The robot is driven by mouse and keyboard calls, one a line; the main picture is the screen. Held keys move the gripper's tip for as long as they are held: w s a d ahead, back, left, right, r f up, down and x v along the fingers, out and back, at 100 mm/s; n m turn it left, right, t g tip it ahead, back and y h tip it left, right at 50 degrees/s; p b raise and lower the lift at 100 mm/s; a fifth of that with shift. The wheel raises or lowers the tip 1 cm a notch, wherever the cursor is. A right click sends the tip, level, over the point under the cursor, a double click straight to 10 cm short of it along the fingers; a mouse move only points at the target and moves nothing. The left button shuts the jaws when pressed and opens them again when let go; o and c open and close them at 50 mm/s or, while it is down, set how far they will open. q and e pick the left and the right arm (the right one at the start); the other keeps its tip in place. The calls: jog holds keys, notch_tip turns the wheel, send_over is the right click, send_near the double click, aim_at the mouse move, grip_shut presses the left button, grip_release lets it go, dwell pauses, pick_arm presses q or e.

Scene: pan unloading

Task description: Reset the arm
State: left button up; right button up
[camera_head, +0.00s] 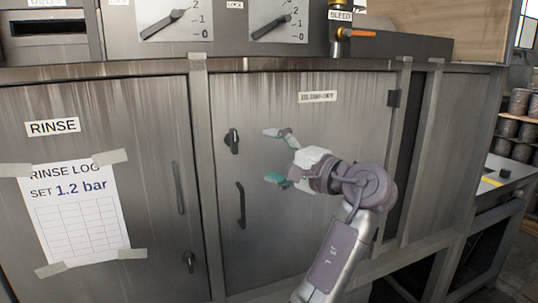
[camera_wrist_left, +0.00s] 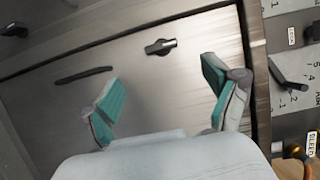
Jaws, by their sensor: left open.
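My left gripper (camera_head: 273,156) is open and empty, in front of the right metal cabinet door (camera_head: 300,225). Its two teal-padded fingers are spread wide and point left, toward the black turn latch (camera_head: 233,141) and the black bar handle (camera_head: 241,205). In the left wrist view the open gripper (camera_wrist_left: 158,85) frames bare door, with the latch (camera_wrist_left: 160,47) and the handle (camera_wrist_left: 83,75) beyond the fingers. The fingers appear apart from both. The door looks shut. My right gripper is not in view.
A left door (camera_head: 150,140) carries a "RINSE" label and a taped log sheet (camera_head: 80,215). Above are dial levers (camera_head: 163,24) and a "BLEED" valve with an orange handle (camera_head: 360,33). At the right are a bench (camera_head: 505,175) and shelves with stacked pots (camera_head: 520,102).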

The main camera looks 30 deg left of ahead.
pick_arm(q)
jog(key=w+d+f+m+t+h, duration=0.1)
jog(key=w+f+m+t+h, duration=0.25)
jog(key=f, duration=1.05)
jog(key=w+d+f+m+t+h, duration=0.1)
jog(key=w+f+m+h, duration=0.45)
jog(key=f, duration=0.85)
jog(key=s+d+f+g+h, duration=0.1)
jog(key=s+d+f, duration=0.15)
jog(key=f, duration=1.25)
jog(key=s+d+f+g+h, duration=0.15)
jog(key=s+f, duration=0.25)
jog(key=f, duration=1.2)
jog(key=s+f+n+g+h, duration=0.4)
jog(key=s+f, duration=1.8)
jog(key=s, duration=0.1)
jog(key=s+a+f+n+g+h, duration=0.1)
jog(key=s+f+n, duration=0.2)
jog(key=s, duration=1.1)
jog(key=s+a+f+n+g, duration=0.1)
jog(key=s+f, duration=0.4)
jog(key=s, duration=1)
jog(key=shift+a+f+n+g+h, duration=0.15)
jog(key=shift+a+n+g+h, duration=0.2)
jog(key=shift+a+n, duration=0.45)
